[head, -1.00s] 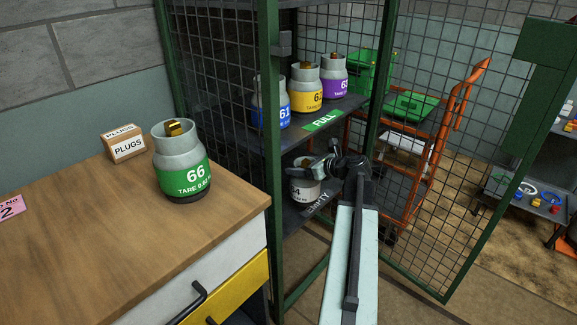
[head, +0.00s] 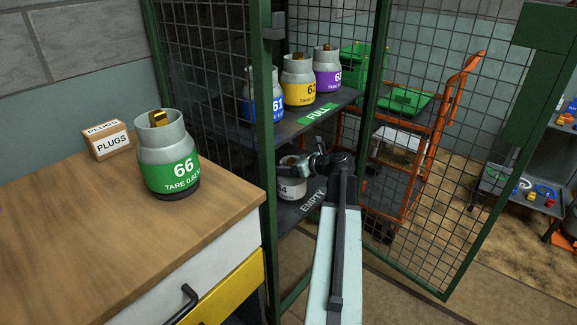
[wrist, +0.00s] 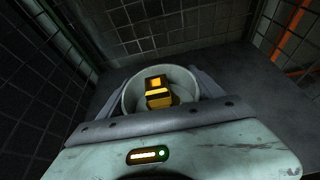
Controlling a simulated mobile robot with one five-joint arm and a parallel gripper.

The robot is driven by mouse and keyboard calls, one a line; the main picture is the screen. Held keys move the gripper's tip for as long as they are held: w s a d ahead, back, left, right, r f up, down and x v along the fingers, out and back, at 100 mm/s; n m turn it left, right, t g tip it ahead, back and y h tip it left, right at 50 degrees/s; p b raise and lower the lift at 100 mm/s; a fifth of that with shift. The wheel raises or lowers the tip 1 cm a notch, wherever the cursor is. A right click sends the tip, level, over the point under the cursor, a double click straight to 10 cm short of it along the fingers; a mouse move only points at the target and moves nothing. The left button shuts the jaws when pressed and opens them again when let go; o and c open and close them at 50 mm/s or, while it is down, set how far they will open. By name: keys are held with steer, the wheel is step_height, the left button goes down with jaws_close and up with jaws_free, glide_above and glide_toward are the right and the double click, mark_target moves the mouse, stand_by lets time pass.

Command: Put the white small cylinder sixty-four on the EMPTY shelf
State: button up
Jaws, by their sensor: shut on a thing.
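The white small cylinder sixty-four (head: 291,187) is at the lower shelf, marked EMPTY (head: 313,201), inside the green cage. Only part of its number shows past the cage post. My gripper (head: 308,166) reaches in from the right and is shut on its upper part. In the wrist view the cylinder's round collar (wrist: 128,98) and brass valve (wrist: 158,92) sit between the jaws. It looks upright. Whether its base touches the shelf is hidden.
The upper FULL shelf (head: 318,113) above my gripper holds blue 61 (head: 262,104), a yellow cylinder (head: 298,92) and a purple one (head: 328,80). Green cylinder 66 (head: 168,176) and a PLUGS box (head: 106,141) stand on the wooden bench (head: 90,225). The mesh door (head: 440,180) is open at right.

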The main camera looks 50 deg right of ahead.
steer(key=o, duration=2.1)
steer(key=shift+s+r+p, duration=0.25)
steer(key=shift+r+p, duration=0.05)
steer(key=shift+p, duration=0.1)
steer(key=shift+p+v, duration=2.1)
steer(key=shift+v, duration=3.6)
steer(key=shift+f, duration=0.15)
